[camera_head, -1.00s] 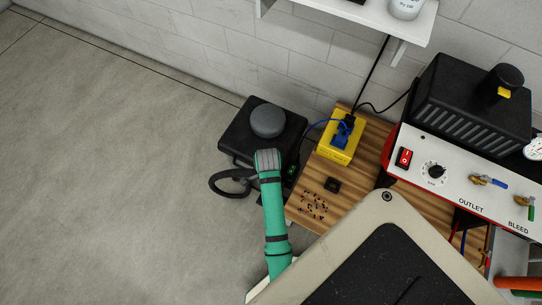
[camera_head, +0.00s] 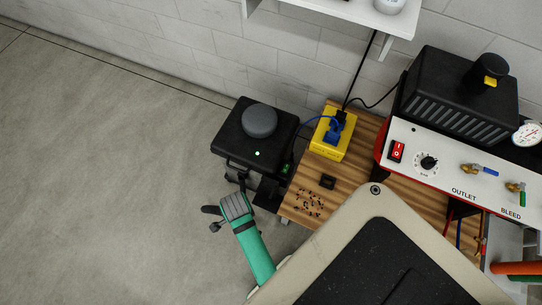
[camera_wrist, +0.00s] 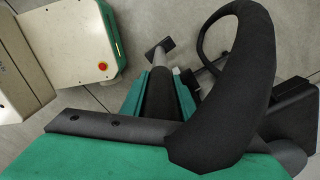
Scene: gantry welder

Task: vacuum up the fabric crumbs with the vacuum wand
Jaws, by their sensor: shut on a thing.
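Small dark fabric crumbs (camera_head: 309,203) lie scattered on the near left part of the wooden bench top (camera_head: 296,217) in the head view. My gripper (camera_head: 236,205) is low in front of the vacuum unit, left of the bench and apart from the crumbs. In the wrist view, my gripper (camera_wrist: 160,98) is shut on the black vacuum wand (camera_wrist: 157,98), between its green fingers. The wand reaches away toward a dark flat end (camera_wrist: 159,51). A thick black hose (camera_wrist: 232,75) curves across the right side. In the head view the wand is mostly hidden.
The black vacuum unit (camera_head: 240,149) with a round grey top and a lit white dot stands left of the bench. Floor at left is clear.

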